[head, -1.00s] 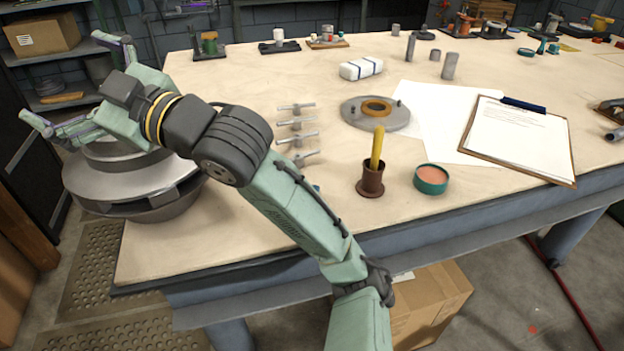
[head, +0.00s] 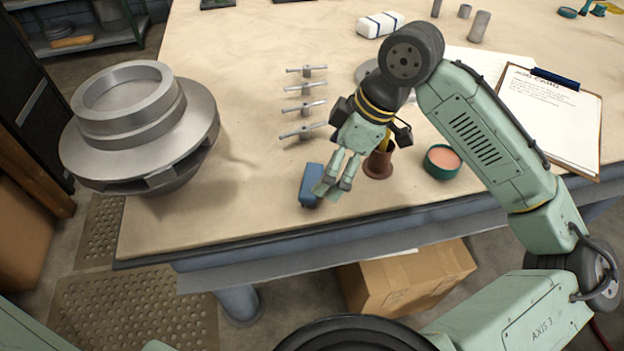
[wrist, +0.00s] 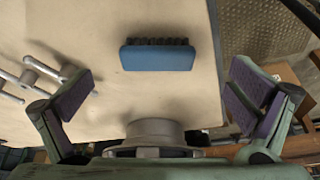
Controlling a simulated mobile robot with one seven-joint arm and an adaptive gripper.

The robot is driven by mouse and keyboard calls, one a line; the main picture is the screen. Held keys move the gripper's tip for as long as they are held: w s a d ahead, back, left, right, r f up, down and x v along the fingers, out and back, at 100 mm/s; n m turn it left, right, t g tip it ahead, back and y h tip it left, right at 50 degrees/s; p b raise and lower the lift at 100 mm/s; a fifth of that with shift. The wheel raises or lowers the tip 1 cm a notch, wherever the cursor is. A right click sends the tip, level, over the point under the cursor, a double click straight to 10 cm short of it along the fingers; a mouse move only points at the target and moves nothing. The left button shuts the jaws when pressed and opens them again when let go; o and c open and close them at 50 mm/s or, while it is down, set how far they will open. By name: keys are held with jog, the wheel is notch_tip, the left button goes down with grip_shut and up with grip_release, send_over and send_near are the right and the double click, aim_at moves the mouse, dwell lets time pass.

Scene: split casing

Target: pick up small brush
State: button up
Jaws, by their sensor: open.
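The small brush (head: 311,185) has a blue back. It lies on the table near the front edge, left of the brown cup. In the wrist view the brush (wrist: 157,57) shows its blue back and a row of dark bristles, and it lies between and beyond my open fingers.
The brown cup (head: 378,164) stands close to my gripper's right, with the green tin (head: 442,161) beyond it. Several metal T-handled tools (head: 304,108) lie behind the brush. A large metal impeller casing (head: 140,125) stands at left. The table between casing and brush is clear.

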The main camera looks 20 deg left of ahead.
aim_at(313, 180)
jog(key=shift+a+p+x, duration=0.15)
jog(key=shift+p+x, duration=0.25)
jog(key=shift+x, duration=1.25)
jog(key=shift+a+p+x, duration=0.2)
jog(key=shift+p+x, duration=0.2)
jog(key=shift+x, duration=1.2)
jog(key=shift+w+r, duration=0.1)
jog(key=shift+w, duration=0.05)
jog(key=c, duration=1.3)
jog(key=shift+r, duration=0.2)
jog(key=shift+r+b, duration=0.35)
jog(key=shift+r, duration=0.25)
jog(key=shift+s+r+b, duration=0.3)
jog(key=shift+r+b, duration=0.05)
jog(key=shift+r, duration=0.55)
jog(key=s+d+r+b, duration=0.1)
jog(key=s+b, duration=0.2)
jog(key=s, duration=0.4)
jog(key=s+d+b, duration=0.2)
jog(key=s+b, duration=0.2)
jog(key=s, duration=0.4)
jog(key=shift+d+r, duration=0.25)
jog(key=shift+r, duration=0.1)
